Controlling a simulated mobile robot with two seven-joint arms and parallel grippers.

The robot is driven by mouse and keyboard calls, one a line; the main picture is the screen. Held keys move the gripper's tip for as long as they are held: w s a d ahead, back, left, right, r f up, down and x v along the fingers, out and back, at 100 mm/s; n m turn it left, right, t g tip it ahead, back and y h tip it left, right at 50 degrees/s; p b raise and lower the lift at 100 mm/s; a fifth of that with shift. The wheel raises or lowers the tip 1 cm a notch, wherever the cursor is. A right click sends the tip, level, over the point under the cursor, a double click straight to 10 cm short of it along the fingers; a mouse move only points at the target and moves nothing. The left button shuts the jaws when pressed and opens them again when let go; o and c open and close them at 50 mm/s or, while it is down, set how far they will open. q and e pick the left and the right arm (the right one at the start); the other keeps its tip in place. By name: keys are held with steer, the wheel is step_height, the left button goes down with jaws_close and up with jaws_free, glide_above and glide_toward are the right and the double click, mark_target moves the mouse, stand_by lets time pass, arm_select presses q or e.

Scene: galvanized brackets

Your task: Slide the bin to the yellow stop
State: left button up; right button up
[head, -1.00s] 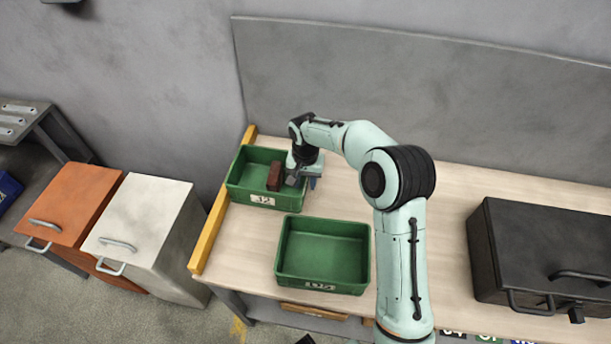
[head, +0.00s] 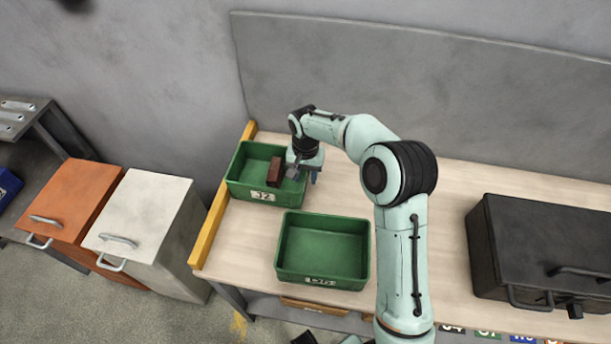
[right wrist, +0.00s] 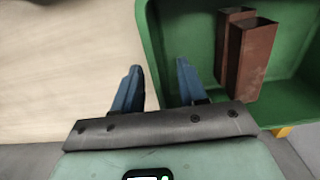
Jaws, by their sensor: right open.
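The green bin labelled 32 (head: 262,196) stands at the table's back left, with its left side at or very near the yellow stop (head: 208,236). I cannot tell whether they touch. Brown rectangular tubes (right wrist: 250,58) stand in the bin, and they also show in the head view (head: 274,173). My right gripper (head: 304,173) is open at the bin's right wall. In the right wrist view (right wrist: 158,78) one blue finger is outside the wall and one is inside, with the wall between them. My left gripper is not in view.
A second, empty green bin (head: 323,278) stands in front on the wooden table (head: 460,190). A black lidded box (head: 535,240) is at the right. White (head: 145,215) and orange (head: 72,200) cabinets stand left of the table. A grey panel rises behind. The table's middle is clear.

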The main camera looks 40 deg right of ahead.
step_height(320, 180, up, 12)
steer(key=p, duration=0.1)
steer(key=shift+r, duration=0.2)
stand_by(0.5)
